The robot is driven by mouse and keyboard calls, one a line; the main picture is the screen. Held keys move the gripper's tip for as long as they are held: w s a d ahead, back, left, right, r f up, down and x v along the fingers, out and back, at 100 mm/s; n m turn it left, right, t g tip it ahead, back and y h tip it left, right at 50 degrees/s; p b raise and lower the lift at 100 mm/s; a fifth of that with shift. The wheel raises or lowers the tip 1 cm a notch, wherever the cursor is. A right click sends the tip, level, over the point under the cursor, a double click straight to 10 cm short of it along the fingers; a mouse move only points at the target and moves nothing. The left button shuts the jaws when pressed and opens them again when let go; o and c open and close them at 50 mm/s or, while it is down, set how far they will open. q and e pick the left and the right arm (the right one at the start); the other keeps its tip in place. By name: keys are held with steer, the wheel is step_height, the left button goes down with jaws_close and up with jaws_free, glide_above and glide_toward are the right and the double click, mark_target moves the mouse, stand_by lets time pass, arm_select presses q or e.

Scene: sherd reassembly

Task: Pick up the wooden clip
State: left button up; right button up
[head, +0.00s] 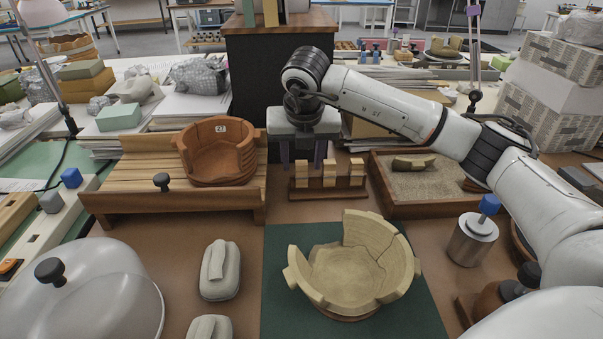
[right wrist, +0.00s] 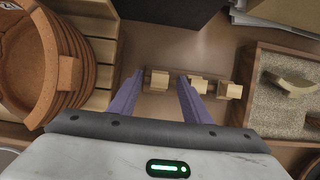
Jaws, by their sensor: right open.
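Three pale wooden clips stand in a dark wooden rack (head: 328,192) in the middle of the table in the head view: a left clip (head: 302,172), a middle clip (head: 329,170) and a right clip (head: 357,168). My right gripper (head: 303,156) points down over the rack's left end, with its purple fingers apart and empty. In the right wrist view the left clip (right wrist: 158,80) shows between the two fingers, and the right finger partly overlaps the middle clip (right wrist: 199,86). I cannot tell how far the fingertips are above the clip. My left gripper is not in view.
A slatted wooden stand (head: 140,180) with a reddish sherd bowl (head: 218,158) lies left of the rack. A sand tray (head: 432,208) lies right. A partly assembled pale bowl (head: 345,275) sits on a green mat (head: 275,310) in front. A dark block (head: 262,70) stands behind.

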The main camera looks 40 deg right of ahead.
steer(key=c, duration=0.8)
